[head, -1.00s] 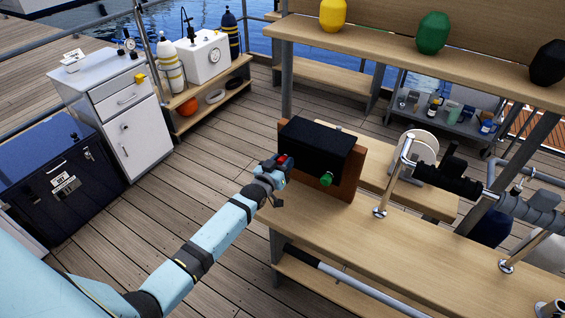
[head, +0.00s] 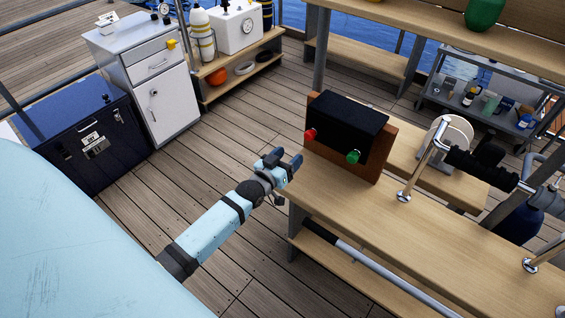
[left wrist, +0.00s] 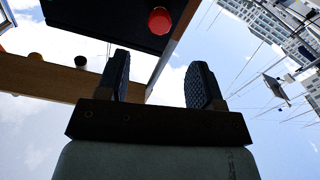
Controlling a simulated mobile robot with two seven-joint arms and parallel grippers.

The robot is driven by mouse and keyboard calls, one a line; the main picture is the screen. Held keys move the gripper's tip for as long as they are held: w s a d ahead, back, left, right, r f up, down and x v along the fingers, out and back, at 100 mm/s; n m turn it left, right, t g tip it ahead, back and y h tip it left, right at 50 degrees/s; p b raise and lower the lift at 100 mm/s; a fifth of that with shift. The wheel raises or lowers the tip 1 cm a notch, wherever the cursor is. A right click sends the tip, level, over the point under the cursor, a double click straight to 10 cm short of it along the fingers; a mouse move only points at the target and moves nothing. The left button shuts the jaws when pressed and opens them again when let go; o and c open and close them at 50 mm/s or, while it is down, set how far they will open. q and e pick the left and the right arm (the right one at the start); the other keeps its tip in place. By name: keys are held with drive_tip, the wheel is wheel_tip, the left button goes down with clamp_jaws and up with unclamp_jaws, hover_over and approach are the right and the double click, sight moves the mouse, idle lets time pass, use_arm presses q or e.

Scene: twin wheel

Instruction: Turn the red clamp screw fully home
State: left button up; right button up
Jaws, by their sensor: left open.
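The red clamp screw (head: 310,135) is a round red knob on the left part of the front of a black box (head: 347,117) with a brown wooden board behind it. A green knob (head: 353,157) sits to its right on the same face. My left gripper (head: 284,161) is open and empty, in front of the box, below and left of the red screw and apart from it. In the left wrist view, the red screw (left wrist: 159,20) shows beyond and above the two open fingers (left wrist: 160,80), with nothing between them. My right gripper is not in view.
The box stands on a wooden bench (head: 440,245) with metal posts along it. A grey cabinet (head: 148,85) and a dark chest (head: 85,140) stand at the left. The deck (head: 245,115) between them and the bench is clear.

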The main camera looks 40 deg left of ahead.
use_arm(q)
drive_tip(key=s, duration=0.2)
drive_tip(key=shift+s+a, duration=0.1)
drive_tip(key=shift+s, duration=0.2)
drive_tip(key=s+d+f+m+g+h, duration=0.1)
drive_tip(key=s+d+f+m+g, duration=0.1)
drive_tip(key=s+d, duration=0.5)
drive_tip(key=s+d+f+m+g+h+p, duration=0.1)
drive_tip(key=s+d+f+g, duration=0.4)
drive_tip(key=s, duration=1)
drive_tip(key=d+f+m, duration=0.1)
drive_tip(key=d, duration=0.2)
drive_tip(key=shift+f+m+h+p, duration=0.25)
drive_tip(key=shift+m+h+p, duration=0.05)
drive_tip(key=shift+d, duration=0.1)
